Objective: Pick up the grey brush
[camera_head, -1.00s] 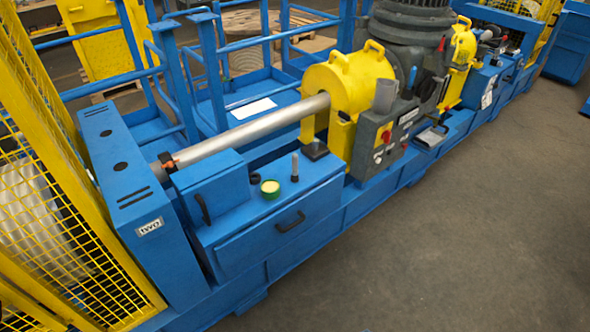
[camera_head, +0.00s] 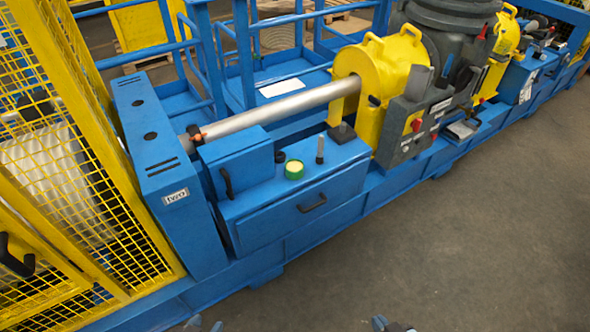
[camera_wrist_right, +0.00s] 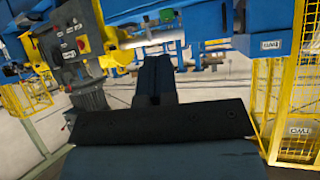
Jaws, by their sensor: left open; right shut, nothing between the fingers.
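A small grey upright piece with a darker lower end (camera_head: 320,150), which looks like the grey brush, stands on the blue cabinet top (camera_head: 340,158) in the head view. My left gripper (camera_head: 205,325) shows only its fingertips at the bottom edge; they are apart and empty. My right gripper (camera_head: 384,323) barely shows at the bottom edge, right of the left one. In the right wrist view its dark fingers (camera_wrist_right: 154,82) are together with nothing between them. Both grippers are well apart from the brush. I cannot make out the brush in the right wrist view.
A green tin with a yellow top (camera_head: 294,170) and a small black round piece (camera_head: 280,157) are left of the brush. A blue box (camera_head: 236,162) stands further left. A grey shaft (camera_head: 275,109) runs behind. The floor (camera_head: 450,250) in front is clear.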

